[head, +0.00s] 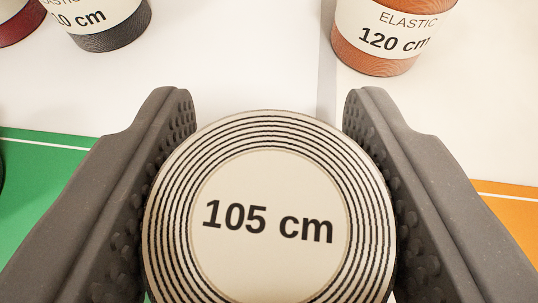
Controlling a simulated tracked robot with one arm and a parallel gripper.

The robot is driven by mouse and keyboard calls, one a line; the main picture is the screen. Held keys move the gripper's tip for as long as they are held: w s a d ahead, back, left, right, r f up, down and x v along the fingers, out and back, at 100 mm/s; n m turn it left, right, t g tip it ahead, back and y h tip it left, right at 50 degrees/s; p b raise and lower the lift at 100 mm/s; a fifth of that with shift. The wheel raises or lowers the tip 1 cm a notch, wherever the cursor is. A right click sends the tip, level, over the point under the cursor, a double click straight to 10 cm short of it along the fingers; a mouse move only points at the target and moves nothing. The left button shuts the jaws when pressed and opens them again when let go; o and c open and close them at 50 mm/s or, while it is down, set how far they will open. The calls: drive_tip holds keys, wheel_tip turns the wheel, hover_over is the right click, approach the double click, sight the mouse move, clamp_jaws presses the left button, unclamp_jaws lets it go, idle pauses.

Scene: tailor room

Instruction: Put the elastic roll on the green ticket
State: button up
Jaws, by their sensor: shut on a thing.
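The elastic roll (267,178) is a round coil with black and cream rings and a "105 cm" label on its face. It fills the lower middle of the head view. My gripper (269,195) is shut on it, with one dark finger against each side. The green ticket (62,178) lies at the left, partly hidden behind the left finger. The held roll is to the right of the visible part of the green ticket. What lies directly beneath the roll is mostly hidden.
An orange ticket (516,222) lies at the right. A brown elastic roll (388,60) marked "120 cm" stands at the upper right. A dark roll (112,37) stands at the upper left beside a red one (18,27), both cut off. White surface between them is clear.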

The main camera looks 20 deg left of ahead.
drive_tip(key=shift+f, duration=0.1)
drive_tip(key=o, duration=1)
drive_tip(key=shift+s+d+r, duration=0.2)
drive_tip(key=shift+s+r, duration=0.1)
drive_tip(key=shift+r, duration=0.15)
drive_tip(key=v, duration=0.9)
drive_tip(key=shift+s+d+r, duration=0.1)
drive_tip(key=shift+s+r, duration=0.05)
drive_tip(key=shift+s, duration=0.1)
drive_tip(key=shift+v, duration=0.8)
